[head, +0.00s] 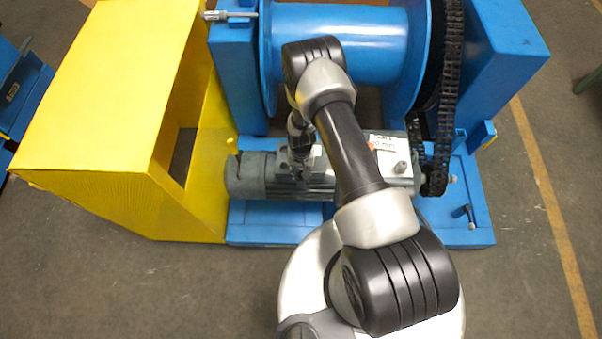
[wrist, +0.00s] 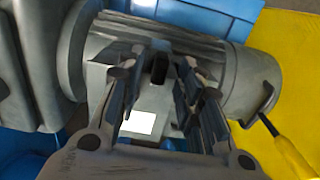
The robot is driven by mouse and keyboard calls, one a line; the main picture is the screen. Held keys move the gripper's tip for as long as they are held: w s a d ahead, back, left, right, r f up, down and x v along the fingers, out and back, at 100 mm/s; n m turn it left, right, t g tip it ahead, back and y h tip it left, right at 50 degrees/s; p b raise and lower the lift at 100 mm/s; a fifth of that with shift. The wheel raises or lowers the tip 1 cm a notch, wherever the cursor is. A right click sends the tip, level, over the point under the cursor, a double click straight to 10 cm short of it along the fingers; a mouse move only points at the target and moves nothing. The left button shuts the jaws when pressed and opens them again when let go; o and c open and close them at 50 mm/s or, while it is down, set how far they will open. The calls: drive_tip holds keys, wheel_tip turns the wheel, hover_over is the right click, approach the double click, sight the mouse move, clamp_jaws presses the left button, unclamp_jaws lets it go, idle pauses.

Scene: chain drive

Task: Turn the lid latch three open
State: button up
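The grey motor (head: 250,175) lies across the blue base and carries a light grey box with a lid (wrist: 155,98), seen in the wrist view. A small dark block (wrist: 159,68) stands on that lid; it looks like a latch, but I cannot tell which number it is. My gripper (wrist: 161,78) is open over the lid, one finger on each side of the dark block, with visible gaps. In the head view my gripper (head: 300,148) is over the motor and small; my arm hides part of the motor and the lid.
A yellow guard (head: 110,110) stands left of the motor. A yellow-handled lever (wrist: 288,150) sits at the motor's end. A blue drum (head: 370,45) is behind, and a black chain (head: 447,110) runs at right. A small dark lever (head: 468,212) is on the blue base.

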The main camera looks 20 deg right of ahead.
drive_tip(key=shift+f, duration=0.7)
drive_tip(key=shift+c, duration=0.4)
clamp_jaws()
